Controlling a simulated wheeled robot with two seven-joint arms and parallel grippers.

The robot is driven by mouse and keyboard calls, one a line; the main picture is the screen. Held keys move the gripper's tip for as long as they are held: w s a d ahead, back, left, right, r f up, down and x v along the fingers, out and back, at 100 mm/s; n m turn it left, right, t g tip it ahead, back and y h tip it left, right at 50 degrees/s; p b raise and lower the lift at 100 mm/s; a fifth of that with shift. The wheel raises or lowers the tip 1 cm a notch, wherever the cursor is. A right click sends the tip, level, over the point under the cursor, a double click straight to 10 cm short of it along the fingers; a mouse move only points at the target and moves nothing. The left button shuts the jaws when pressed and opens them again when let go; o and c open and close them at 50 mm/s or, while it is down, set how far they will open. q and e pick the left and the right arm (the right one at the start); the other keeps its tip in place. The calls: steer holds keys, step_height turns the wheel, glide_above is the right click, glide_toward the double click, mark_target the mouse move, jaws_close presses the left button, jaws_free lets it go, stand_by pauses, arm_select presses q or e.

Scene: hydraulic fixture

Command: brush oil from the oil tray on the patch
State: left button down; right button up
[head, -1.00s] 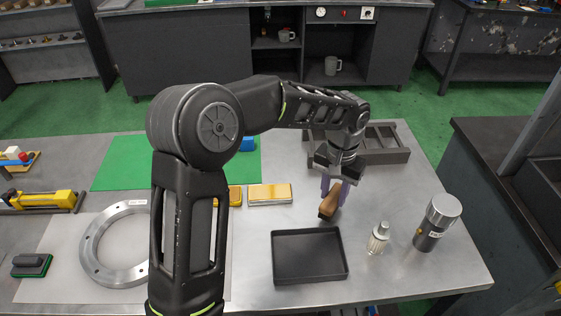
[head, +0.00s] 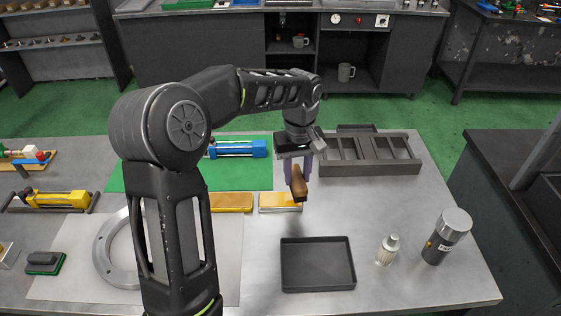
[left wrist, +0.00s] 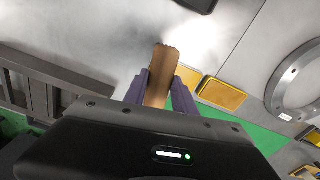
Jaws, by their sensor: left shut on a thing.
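My left gripper (head: 299,177) is shut on a brush with a brown wooden handle (head: 300,187). It holds the brush above the table, beyond the tray and close to a gold-topped block. In the left wrist view the brush (left wrist: 158,75) sits between the purple fingers. A shallow dark tray (head: 318,288), which looks like the oil tray, lies at the front of the table. No oil can be made out in it. I cannot tell which surface is the patch. My right gripper is not in view.
Two gold-topped blocks, one on the right (head: 281,202), lie left of the brush. A compartmented rack (head: 372,168) stands behind right. A small bottle (head: 387,250) and a dark cylinder (head: 447,237) stand right of the tray. A metal ring (head: 106,262) lies left.

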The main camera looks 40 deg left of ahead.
arm_select(q)
steer(key=a+n, duration=0.1)
steer(key=s+a+r+n, duration=0.1)
steer(key=a+n, duration=0.1)
steer(key=a, duration=0.1)
steer(key=shift+s+r, duration=0.3)
steer(key=shift+r, duration=0.1)
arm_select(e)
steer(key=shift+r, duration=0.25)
arm_select(q)
steer(key=shift+f, duration=0.1)
